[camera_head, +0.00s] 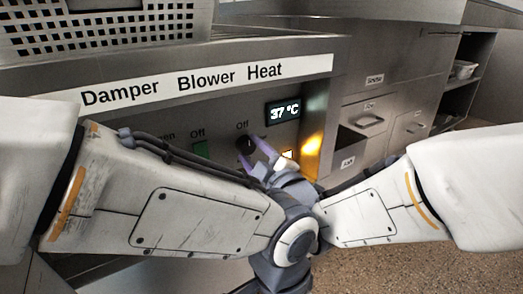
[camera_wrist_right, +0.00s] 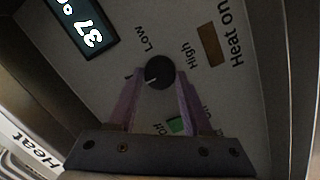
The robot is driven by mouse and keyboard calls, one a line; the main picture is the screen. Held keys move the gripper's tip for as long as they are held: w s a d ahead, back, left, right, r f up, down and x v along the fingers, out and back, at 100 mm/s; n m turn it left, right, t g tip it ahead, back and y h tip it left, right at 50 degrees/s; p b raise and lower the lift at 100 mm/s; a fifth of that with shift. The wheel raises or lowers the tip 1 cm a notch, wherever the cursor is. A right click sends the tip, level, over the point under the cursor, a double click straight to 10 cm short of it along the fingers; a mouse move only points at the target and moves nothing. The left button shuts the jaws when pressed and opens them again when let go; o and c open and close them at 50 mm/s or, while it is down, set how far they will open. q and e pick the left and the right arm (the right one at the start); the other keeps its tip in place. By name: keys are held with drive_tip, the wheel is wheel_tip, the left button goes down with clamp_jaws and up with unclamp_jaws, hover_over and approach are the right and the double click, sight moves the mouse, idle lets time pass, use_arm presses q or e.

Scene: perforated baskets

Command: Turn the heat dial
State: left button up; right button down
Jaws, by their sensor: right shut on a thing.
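The heat dial (camera_head: 245,144) is a round black knob on the metal panel below the word Heat. In the right wrist view the dial (camera_wrist_right: 158,72) sits between the Low and High labels. My right gripper (camera_head: 254,152) is at the dial, with its purple fingers on either side of it. In the wrist view the right gripper (camera_wrist_right: 160,76) is shut on the dial. The display (camera_head: 284,111) above reads 37 °C. My left gripper is not visible.
In the wrist view a brownish indicator (camera_wrist_right: 211,45) sits beside the Heat on label. A perforated basket (camera_head: 105,30) stands on top. Drawers (camera_head: 370,120) are to the right.

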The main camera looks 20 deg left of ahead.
idle(0.3)
drive_tip(key=shift+c, duration=1.7)
unclamp_jaws()
drive_tip(key=shift+s+d+r+p, duration=0.1)
drive_tip(key=shift+s+d+p, duration=0.2)
drive_tip(key=shift+s, duration=0.05)
drive_tip(key=b+v, duration=0.5)
drive_tip(key=v, duration=0.4)
drive_tip(key=shift+s+d+b, duration=0.15)
drive_tip(key=shift+b, duration=0.2)
